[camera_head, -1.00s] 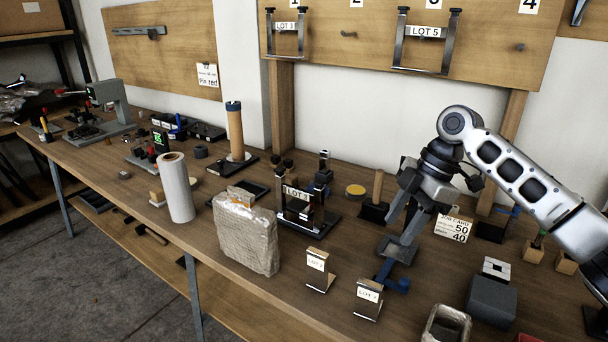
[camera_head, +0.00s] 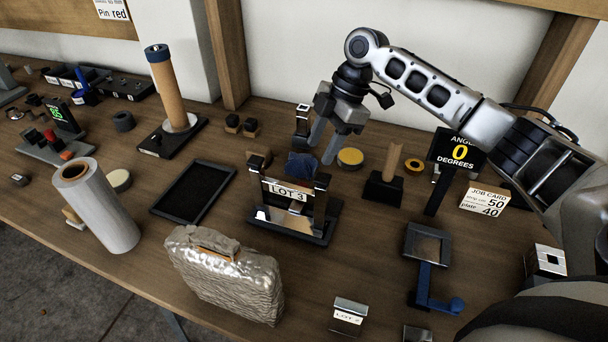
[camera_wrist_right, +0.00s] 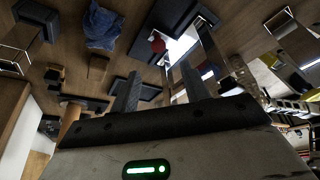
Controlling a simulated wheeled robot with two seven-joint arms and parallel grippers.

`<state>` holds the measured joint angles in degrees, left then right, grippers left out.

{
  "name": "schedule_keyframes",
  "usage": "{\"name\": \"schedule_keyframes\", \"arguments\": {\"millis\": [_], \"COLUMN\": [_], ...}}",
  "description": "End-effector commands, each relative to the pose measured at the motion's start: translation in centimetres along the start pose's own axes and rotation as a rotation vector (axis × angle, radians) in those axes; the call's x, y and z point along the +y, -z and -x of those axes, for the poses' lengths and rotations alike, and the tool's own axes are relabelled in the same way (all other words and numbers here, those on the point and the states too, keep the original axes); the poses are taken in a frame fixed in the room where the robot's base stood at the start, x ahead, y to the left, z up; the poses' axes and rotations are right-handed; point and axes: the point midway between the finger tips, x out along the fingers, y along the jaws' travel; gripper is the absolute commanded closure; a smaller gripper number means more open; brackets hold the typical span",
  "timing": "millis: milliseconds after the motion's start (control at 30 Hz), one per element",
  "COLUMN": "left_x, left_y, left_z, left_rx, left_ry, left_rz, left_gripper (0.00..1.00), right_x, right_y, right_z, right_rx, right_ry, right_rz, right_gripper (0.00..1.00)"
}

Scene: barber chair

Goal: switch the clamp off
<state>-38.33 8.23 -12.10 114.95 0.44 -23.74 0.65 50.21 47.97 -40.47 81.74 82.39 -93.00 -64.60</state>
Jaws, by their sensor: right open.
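No part is labelled as the clamp. A grey square fixture (camera_head: 427,245) with a blue lever (camera_head: 437,303) sits on the bench at right. A LOT 3 stand (camera_head: 290,225) with shiny metal posts on a dark base stands near the middle, with a blue piece (camera_head: 302,166) behind its frame. My right gripper (camera_head: 323,146) is open and empty, its fingers pointing down above the bench behind the LOT 3 stand, left of the fixture. In the wrist view its fingers (camera_wrist_right: 160,87) are apart, with a red knob (camera_wrist_right: 157,45) beyond them. My left gripper is out of view.
A wooden post on a black block (camera_head: 384,190), an angle display (camera_head: 455,150) and a job card (camera_head: 483,199) stand right.

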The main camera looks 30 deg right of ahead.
Motion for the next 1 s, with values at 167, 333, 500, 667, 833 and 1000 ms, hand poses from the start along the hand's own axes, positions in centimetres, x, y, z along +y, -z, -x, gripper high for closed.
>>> {"name": "schedule_keyframes", "arguments": {"millis": [167,333,500,667,833,1000], "left_x": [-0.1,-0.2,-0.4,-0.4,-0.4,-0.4], "left_y": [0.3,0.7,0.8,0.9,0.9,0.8], "left_z": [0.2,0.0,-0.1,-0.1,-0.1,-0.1], "left_rx": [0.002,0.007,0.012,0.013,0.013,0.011], "left_ry": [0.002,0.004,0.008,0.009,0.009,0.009], "left_rz": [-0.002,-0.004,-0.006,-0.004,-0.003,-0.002], "left_gripper": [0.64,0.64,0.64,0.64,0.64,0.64], "right_x": [-0.1,-0.1,0.0,0.0,0.0,0.0], "right_y": [0.1,0.1,0.1,0.0,0.0,0.0], "right_z": [-4.1,-7.2,-9.1,-9.8,-9.8,-9.8], "right_rx": [0.001,0.001,0.001,0.0,0.0,0.0], "right_ry": [0.005,0.002,0.002,0.0,0.0,0.0], "right_rz": [0.0,-0.001,0.0,0.0,0.0,0.0], "right_gripper": [0.54,0.54,0.54,0.54,0.54,0.82]}}
